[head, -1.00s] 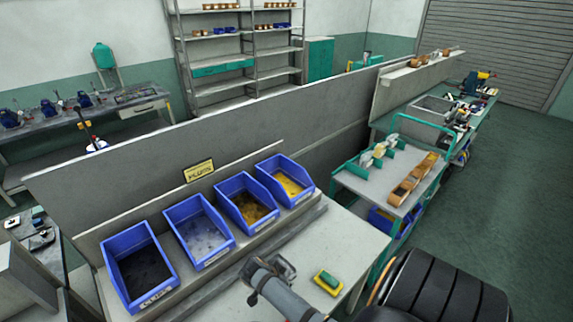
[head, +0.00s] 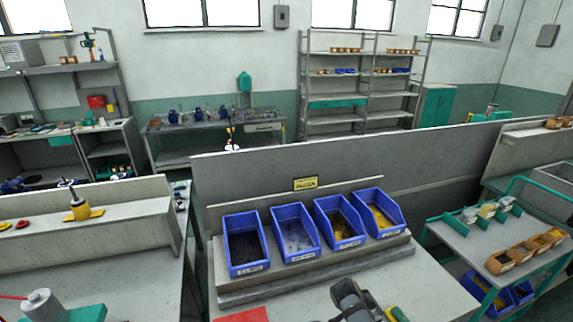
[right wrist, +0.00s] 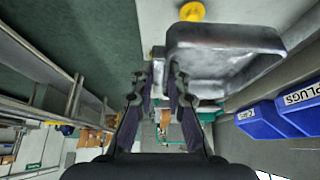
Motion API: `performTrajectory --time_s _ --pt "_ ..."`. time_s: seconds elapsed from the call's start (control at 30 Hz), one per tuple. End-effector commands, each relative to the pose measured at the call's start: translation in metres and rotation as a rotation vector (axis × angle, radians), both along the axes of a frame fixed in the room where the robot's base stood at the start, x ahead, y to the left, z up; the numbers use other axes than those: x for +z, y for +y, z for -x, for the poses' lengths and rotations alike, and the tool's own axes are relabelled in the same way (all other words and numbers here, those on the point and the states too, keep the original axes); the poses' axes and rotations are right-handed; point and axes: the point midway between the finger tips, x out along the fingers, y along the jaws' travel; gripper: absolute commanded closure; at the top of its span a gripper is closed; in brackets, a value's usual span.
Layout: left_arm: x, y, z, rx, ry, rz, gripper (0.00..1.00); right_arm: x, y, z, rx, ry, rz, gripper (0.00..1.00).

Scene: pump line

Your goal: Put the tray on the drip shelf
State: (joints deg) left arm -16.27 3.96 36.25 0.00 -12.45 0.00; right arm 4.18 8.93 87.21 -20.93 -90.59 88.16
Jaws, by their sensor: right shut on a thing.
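My right gripper (right wrist: 160,82) shows in the right wrist view, its two fingers close to a shallow grey metal tray (right wrist: 225,45). It is shut on the tray, though the exact contact at the rim is hard to see. In the head view my right gripper (head: 352,298) is at the bottom edge, over the bench with the blue bins; the tray cannot be made out there. My left gripper is in neither view. No shelf is marked as the drip shelf; a raised grey ledge (head: 120,222) runs along the left bench.
Blue bins (head: 245,268) stand in a row below a yellow sign (head: 305,184). A teal cart (head: 470,248) is at right. A teal-based device with a grey cylinder (head: 42,303) is at lower left.

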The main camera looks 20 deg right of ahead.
Motion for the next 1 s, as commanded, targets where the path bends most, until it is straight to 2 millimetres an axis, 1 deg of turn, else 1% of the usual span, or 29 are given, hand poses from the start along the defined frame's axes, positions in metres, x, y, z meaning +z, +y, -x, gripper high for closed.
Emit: performTrajectory --time_s 0.07,0.13,0.17,0.23,0.3,0.37,0.4,0.47,0.53,0.6,0.67,0.7,0.8,0.9,1.0 --pt "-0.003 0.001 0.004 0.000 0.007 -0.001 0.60 0.000 0.001 -0.002 0.017 -0.002 0.000 1.00" --pt "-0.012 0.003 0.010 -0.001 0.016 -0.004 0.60 0.001 0.003 -0.010 0.076 -0.005 0.000 1.00" --pt "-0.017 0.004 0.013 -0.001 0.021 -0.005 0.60 0.003 0.005 -0.014 0.119 -0.006 0.000 1.00" --pt "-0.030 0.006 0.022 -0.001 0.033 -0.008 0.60 0.011 0.011 -0.028 0.258 -0.010 0.001 1.00" --pt "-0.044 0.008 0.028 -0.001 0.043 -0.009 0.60 0.024 0.021 -0.041 0.436 -0.013 0.003 1.00" --pt "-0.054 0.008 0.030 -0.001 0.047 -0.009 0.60 0.037 0.033 -0.049 0.608 -0.013 0.002 1.00" --pt "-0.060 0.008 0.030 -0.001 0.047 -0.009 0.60 0.047 0.041 -0.054 0.725 -0.014 0.003 1.00" --pt "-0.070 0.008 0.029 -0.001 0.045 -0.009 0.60 0.062 0.055 -0.058 0.910 -0.013 0.006 1.00" --pt "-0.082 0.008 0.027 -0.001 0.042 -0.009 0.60 0.080 0.074 -0.059 1.147 -0.011 0.009 1.00" --pt "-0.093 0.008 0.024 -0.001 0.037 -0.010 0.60 0.098 0.095 -0.055 1.387 -0.005 0.013 1.00" --pt "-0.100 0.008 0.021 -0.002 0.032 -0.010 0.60 0.111 0.111 -0.048 1.569 -0.001 0.012 1.00" --pt "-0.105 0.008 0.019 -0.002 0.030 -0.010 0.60 0.118 0.121 -0.042 1.685 0.003 0.014 1.00" --pt "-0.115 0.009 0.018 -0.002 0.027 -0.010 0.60 0.133 0.145 -0.024 1.952 0.006 0.011 1.00" --pt "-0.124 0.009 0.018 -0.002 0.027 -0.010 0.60 0.143 0.165 -0.005 2.178 0.006 0.009 1.00" --pt "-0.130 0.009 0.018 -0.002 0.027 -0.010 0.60 0.150 0.181 0.013 2.354 0.004 0.004 1.00"
